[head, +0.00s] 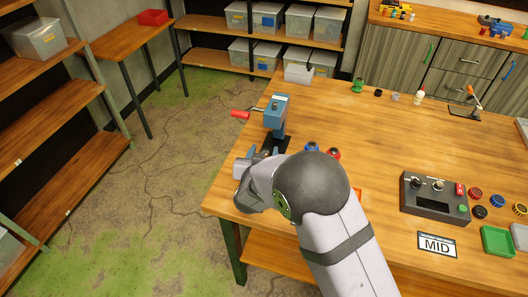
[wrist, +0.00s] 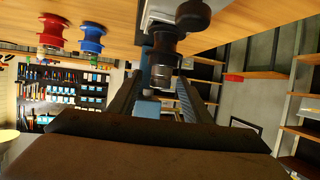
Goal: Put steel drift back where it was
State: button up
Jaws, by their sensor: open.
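My gripper (head: 258,160) is low at the left edge of the workbench, just in front of the blue press (head: 275,112) with the red handle. In the wrist view, which looks upside down, the gripper (wrist: 158,88) is open. A dark cylindrical piece with a bright steel end (wrist: 165,62) shows near and between its fingers. It may be the steel drift, but I cannot tell for certain. A grey block with a dark round knob (wrist: 192,14) shows beside that piece. In the head view my wrist hides this spot.
A red spool (wrist: 55,32) and a blue spool (wrist: 91,38) stand close by on the bench. A black control box (head: 435,198), a MID sign (head: 437,244) and a green tray (head: 497,240) are to the right. The bench middle is clear.

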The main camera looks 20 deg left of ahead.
aim_at(264, 151)
jog(key=shift+w, duration=0.15)
grip_shut()
jog(key=shift+r, duration=0.15)
notch_tip(264, 151, up, 18)
jog(key=shift+b, duration=0.3)
dwell(0.5)
